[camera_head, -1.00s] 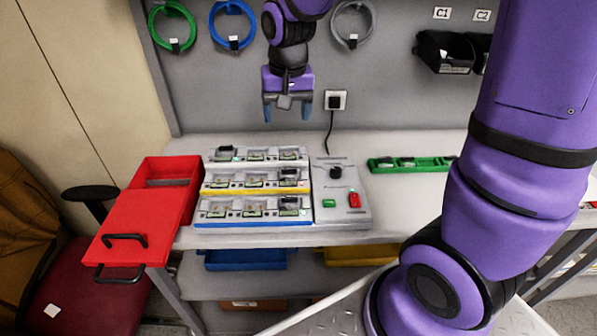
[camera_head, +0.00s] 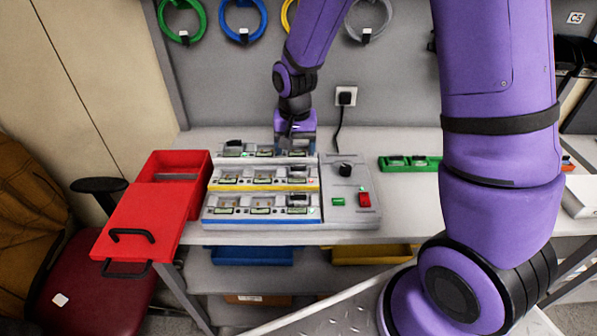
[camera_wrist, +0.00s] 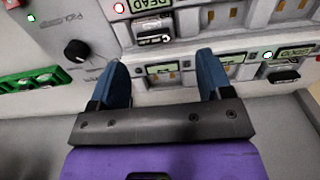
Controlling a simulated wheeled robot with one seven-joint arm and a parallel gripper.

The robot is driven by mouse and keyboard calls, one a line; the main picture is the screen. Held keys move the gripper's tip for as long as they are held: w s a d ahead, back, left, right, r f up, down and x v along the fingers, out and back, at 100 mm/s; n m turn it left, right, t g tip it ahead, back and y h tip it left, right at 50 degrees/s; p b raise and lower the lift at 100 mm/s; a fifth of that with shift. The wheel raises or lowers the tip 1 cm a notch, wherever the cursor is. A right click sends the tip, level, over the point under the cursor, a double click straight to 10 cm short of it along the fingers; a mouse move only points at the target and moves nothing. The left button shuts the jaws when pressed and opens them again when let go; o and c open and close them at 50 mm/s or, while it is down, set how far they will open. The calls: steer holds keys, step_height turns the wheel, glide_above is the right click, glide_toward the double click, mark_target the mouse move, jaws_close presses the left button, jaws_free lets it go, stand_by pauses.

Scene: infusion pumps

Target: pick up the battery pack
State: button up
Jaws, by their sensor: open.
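The charger rack (camera_head: 213,199) stands on the bench in three stepped rows. Dark battery packs sit in some slots: one at the back row's left end (camera_head: 234,143), one at the middle row's right end (camera_head: 297,171) and one at the front row's right end (camera_head: 298,198). My gripper (camera_head: 295,150) is open and empty, low over the back row's right end. In the wrist view its blue fingers (camera_wrist: 162,62) straddle a slot with no pack visible. The pack by the "DEAD" label (camera_wrist: 152,37) lies beyond the fingertips; the pack by "GOOD" (camera_wrist: 283,74) lies right of them.
A grey control panel (camera_head: 350,205) with a black knob and red switch adjoins the rack's right side. A green tray (camera_head: 405,163) lies farther right. A red open box (camera_head: 160,210) stands at left. The wall with a socket (camera_head: 346,96) is behind the gripper.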

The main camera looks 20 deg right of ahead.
mark_target(298, 165)
steer(key=shift+s+d+f, duration=0.1)
steer(key=shift+s+f, duration=0.05)
steer(key=shift+f, duration=1.15)
steer(key=shift+s+d+f, duration=0.1)
steer(key=shift+s+f, duration=0.05)
steer(key=shift+f, duration=1.15)
steer(key=c, duration=0.8)
